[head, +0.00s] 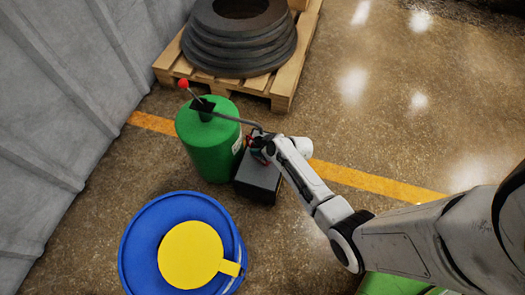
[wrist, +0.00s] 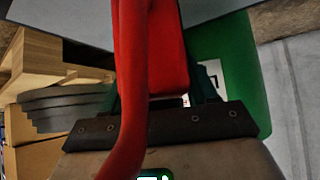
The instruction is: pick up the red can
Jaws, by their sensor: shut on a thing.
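The red can (wrist: 160,45) fills the middle of the wrist view, with a long curved red part running down toward the camera. My gripper (wrist: 157,92) is shut on it, with a dark finger on each side. In the head view my gripper (head: 260,144) is at the top of a dark box, beside the green drum. Only a small bit of red shows there; the rest of the can is hidden by my gripper and wrist. I cannot tell whether the can still touches what is under it.
The green drum (head: 208,150) with a red-knobbed lever (head: 183,84) stands close to the left of my gripper. The dark box (head: 258,180) is below it. A blue drum (head: 140,250) with a yellow disc is nearer. A pallet (head: 283,92) with stacked rings is behind. Right floor is open.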

